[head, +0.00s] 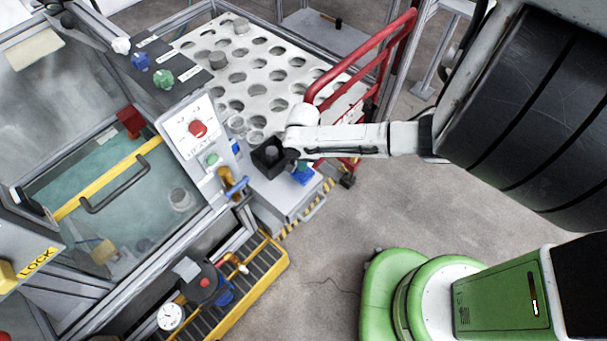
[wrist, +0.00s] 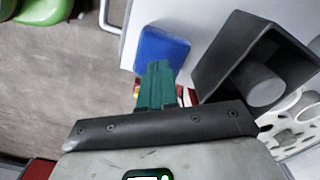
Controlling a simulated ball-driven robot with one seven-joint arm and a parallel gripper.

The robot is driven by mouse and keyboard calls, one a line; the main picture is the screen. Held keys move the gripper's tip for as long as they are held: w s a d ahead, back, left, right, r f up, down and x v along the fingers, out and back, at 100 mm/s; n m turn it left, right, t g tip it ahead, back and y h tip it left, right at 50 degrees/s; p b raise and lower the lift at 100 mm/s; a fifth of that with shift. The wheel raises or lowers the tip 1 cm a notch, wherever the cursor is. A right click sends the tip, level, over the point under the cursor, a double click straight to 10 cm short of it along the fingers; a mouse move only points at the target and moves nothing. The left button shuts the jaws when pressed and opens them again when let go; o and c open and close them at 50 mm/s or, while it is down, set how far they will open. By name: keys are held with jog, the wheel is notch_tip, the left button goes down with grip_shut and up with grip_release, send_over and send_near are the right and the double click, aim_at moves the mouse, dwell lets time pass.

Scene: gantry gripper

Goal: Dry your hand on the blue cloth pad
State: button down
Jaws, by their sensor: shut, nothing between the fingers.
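The blue cloth pad (wrist: 165,45) lies on a pale surface in the wrist view. In the head view its blue edge (head: 304,178) shows at the corner of the white cabinet top, partly covered by my gripper. My gripper (wrist: 158,66) has teal fingers that are shut and empty. In the wrist view the fingertips overlap the near edge of the pad. I cannot tell whether they touch it or hover just above. In the head view my gripper (head: 302,166) points down over the pad.
A dark open box (wrist: 232,45) with a grey cylinder (wrist: 258,84) inside stands right beside my fingers. A red rail (head: 395,45) and a white rack with round holes (head: 290,75) are behind. A panel with a red button (head: 197,128) is to the left. Open floor lies in front.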

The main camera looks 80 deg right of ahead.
jog(key=shift+f+b, duration=0.45)
jog(key=shift+f, duration=0.45)
dwell(1.7)
notch_tip(320, 180, up, 5)
jog(key=p, duration=0.5)
jog(key=shift+r, duration=0.1)
jog(key=shift+r+p, duration=0.55)
jog(key=shift+r, duration=0.45)
